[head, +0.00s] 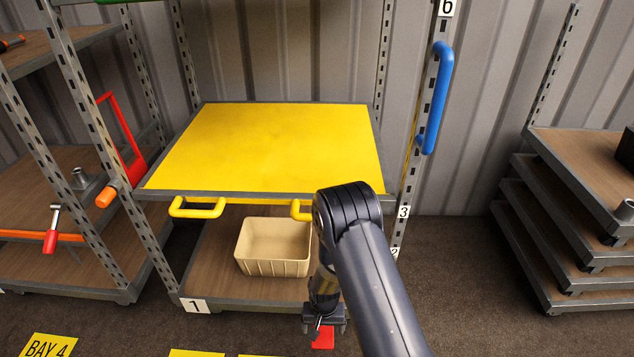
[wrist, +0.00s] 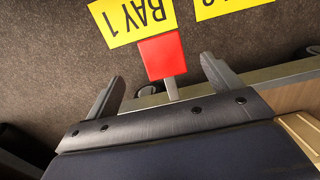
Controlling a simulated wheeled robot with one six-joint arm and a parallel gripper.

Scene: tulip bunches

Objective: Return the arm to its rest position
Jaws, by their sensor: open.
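My arm (head: 372,275) reaches forward from the lower right of the head view and bends down in front of the rack. My gripper (head: 324,328) points down near the front edge of the lower shelf. In the wrist view my gripper (wrist: 162,68) has its two fingers spread wide apart, with nothing clamped between them. A red tab (head: 322,339) shows just below the gripper. In the wrist view the red tab (wrist: 162,56) sits on a short grey stem at the shelf edge, seen between the fingers.
A yellow upper shelf (head: 265,150) with yellow handles (head: 196,207) is close to my arm. A beige bin (head: 273,247) stands on the lower shelf (head: 215,270). A blue handle (head: 437,95) is on the right post. Open floor (head: 455,270) lies between the racks.

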